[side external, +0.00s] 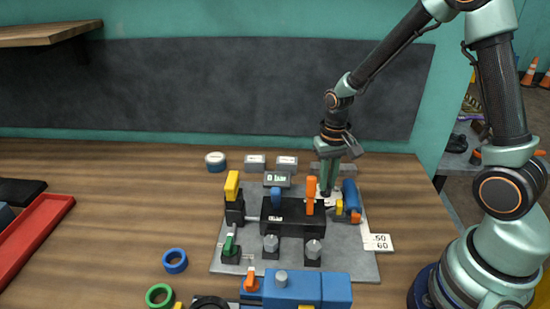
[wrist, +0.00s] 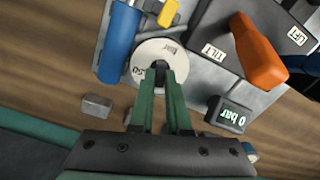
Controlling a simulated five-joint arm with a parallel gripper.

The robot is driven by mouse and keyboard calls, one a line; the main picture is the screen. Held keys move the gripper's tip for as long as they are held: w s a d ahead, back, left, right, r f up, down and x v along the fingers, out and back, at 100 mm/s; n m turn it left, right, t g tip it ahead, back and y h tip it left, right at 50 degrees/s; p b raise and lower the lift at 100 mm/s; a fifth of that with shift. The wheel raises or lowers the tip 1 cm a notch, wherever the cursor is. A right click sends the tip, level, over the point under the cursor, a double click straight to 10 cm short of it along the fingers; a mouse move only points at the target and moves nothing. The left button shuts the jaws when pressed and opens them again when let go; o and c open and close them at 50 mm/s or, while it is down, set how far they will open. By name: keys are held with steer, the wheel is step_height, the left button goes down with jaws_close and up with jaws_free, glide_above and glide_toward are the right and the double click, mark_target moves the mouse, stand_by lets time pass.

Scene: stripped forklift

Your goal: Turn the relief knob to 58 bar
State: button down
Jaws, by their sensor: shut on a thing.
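My gripper (side external: 327,188) reaches down at the back right of the grey plate, behind the orange lever. In the wrist view its green fingers (wrist: 160,80) are shut on the dark relief knob (wrist: 160,65), at the centre of a round white dial (wrist: 148,49). The dial's markings are partly covered by the fingers; a "50" seems to show at its left. In the side view the knob is hidden by the gripper. A small display (wrist: 231,115) reads "0 bar"; it also stands behind the valve block in the side view (side external: 277,179).
The orange lever (wrist: 258,52), blue cylinder (wrist: 119,42) and yellow part (wrist: 168,13) crowd the knob. A card marked 50 and 60 (side external: 378,242) lies at the plate's right edge.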

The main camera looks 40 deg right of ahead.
steer(key=shift+r, duration=0.1)
steer(key=c, duration=0.9)
jaws_free()
step_height(320, 180, up, 12)
steer(key=shift+s+a+r+n+t, duration=0.7)
steer(key=shift+s+r+n+t, duration=0.2)
steer(key=shift+s+r, duration=0.45)
steer(key=shift+s+a+r+n+t, duration=0.75)
steer(key=shift+s+r+t, duration=0.2)
steer(key=shift+s+r, duration=0.35)
steer(key=shift+s+a+r+n+t, duration=0.65)
steer(key=shift+s+r+n+t, duration=0.25)
steer(key=shift+s+r, duration=0.45)
